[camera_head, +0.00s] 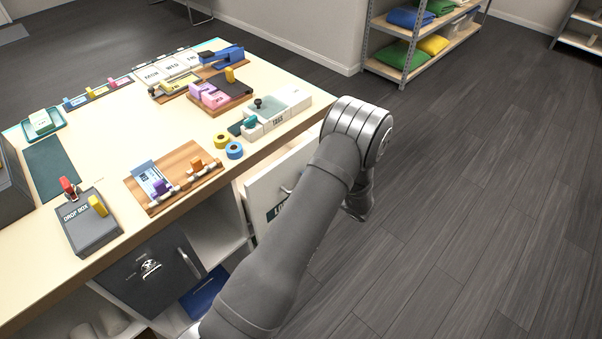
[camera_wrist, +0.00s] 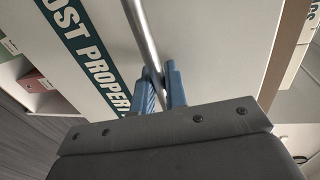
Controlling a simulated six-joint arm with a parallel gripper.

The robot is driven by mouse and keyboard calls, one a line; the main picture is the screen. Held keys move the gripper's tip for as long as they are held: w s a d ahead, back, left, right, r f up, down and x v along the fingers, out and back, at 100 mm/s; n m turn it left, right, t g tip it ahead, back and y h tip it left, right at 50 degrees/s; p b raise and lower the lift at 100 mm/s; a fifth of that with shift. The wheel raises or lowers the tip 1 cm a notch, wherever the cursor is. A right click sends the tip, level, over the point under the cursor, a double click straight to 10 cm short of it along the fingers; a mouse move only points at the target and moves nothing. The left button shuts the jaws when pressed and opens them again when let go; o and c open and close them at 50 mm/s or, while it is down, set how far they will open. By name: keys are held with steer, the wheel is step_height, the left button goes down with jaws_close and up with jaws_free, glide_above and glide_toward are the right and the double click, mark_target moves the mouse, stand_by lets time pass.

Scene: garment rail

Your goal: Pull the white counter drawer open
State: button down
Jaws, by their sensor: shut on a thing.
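The white counter drawer (camera_head: 265,188) is under the counter's right end, and its front stands out from the counter edge. My arm covers part of that front in the head view. In the wrist view the white front (camera_wrist: 215,45) bears a dark green "LOST PROPERTY" label (camera_wrist: 82,42) and a silver bar handle (camera_wrist: 140,30). My gripper (camera_wrist: 161,82) has its blue fingers on either side of the bar, shut on it. The fingers are hidden behind my arm in the head view.
The counter top (camera_head: 110,145) holds a drop box (camera_head: 88,225), a wooden board (camera_head: 175,175), tape rolls (camera_head: 234,150) and other small items. A dark-fronted locker (camera_head: 155,270) sits under the counter to the left. The floor (camera_head: 460,210) to the right is clear.

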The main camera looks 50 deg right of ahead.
steer(key=f+v, duration=0.2)
steer(key=v, duration=1)
steer(key=s+f+v, duration=0.1)
steer(key=f+v, duration=0.2)
steer(key=v, duration=0.8)
steer(key=shift+s, duration=0.4)
steer(key=shift+r, duration=0.15)
steer(key=c, duration=1.6)
jaws_free()
steer(key=shift+o, duration=0.2)
steer(key=v, duration=1.7)
steer(key=shift+s, duration=0.2)
steer(key=x, duration=1.7)
steer(key=shift+w, duration=0.25)
